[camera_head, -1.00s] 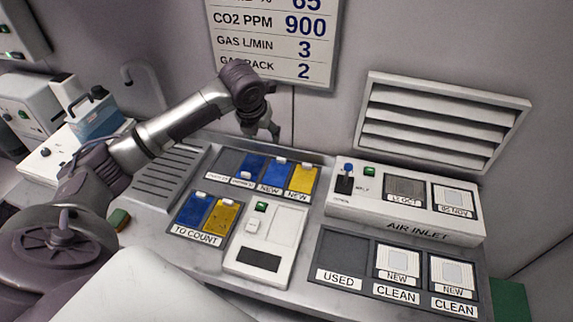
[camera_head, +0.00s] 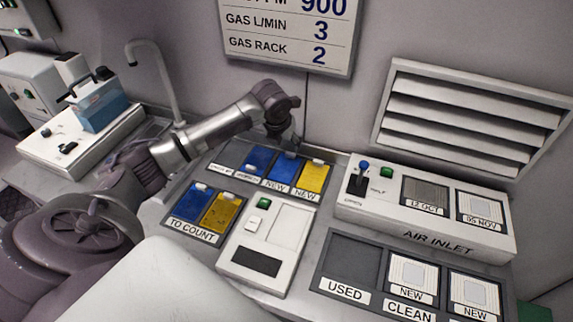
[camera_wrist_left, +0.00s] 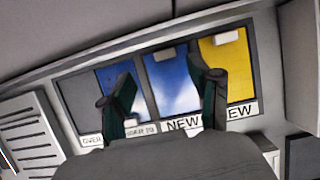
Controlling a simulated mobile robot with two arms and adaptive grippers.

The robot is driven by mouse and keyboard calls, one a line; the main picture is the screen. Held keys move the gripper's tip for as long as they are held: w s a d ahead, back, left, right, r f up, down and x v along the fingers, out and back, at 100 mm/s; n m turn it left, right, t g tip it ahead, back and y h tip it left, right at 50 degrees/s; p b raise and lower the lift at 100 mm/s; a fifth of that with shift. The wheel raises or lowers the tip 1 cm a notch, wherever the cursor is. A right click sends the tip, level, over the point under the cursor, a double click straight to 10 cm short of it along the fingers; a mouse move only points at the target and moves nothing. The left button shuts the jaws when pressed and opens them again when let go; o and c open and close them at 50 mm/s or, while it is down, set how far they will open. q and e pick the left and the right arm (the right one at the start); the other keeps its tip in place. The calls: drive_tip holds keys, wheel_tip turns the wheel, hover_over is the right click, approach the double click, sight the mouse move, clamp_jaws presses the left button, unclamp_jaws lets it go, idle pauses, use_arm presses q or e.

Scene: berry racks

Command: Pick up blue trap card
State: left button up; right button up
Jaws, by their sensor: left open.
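My left gripper (camera_head: 288,146) is open and empty above the back card tray (camera_head: 228,157). In the left wrist view its fingers (camera_wrist_left: 165,98) stand apart, with a blue card (camera_wrist_left: 172,82) in the slot labelled NEW showing between them. The head view shows this blue card (camera_head: 281,172) partly behind the gripper. A second blue card (camera_head: 251,162) lies in the slot to its left; a finger partly covers it in the wrist view. A yellow card (camera_head: 313,177) lies to the right. Another blue card (camera_head: 190,204) lies in the TO COUNT tray. My right gripper is not in view.
A yellow card (camera_head: 222,213) lies beside the blue one in the TO COUNT tray. A white device (camera_head: 266,243) stands in front of the back tray. The AIR INLET box (camera_head: 425,232) is to the right. A tap (camera_head: 155,80) stands at the back left.

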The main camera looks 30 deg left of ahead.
sight(291, 153)
use_arm(q)
drive_tip(key=x, duration=0.6)
drive_tip(key=shift+w+d+f+p, duration=0.25)
drive_tip(key=shift+w+p, duration=0.1)
drive_tip(key=shift+w, duration=0.1)
drive_tip(key=shift+s, duration=0.1)
drive_tip(key=c, duration=1)
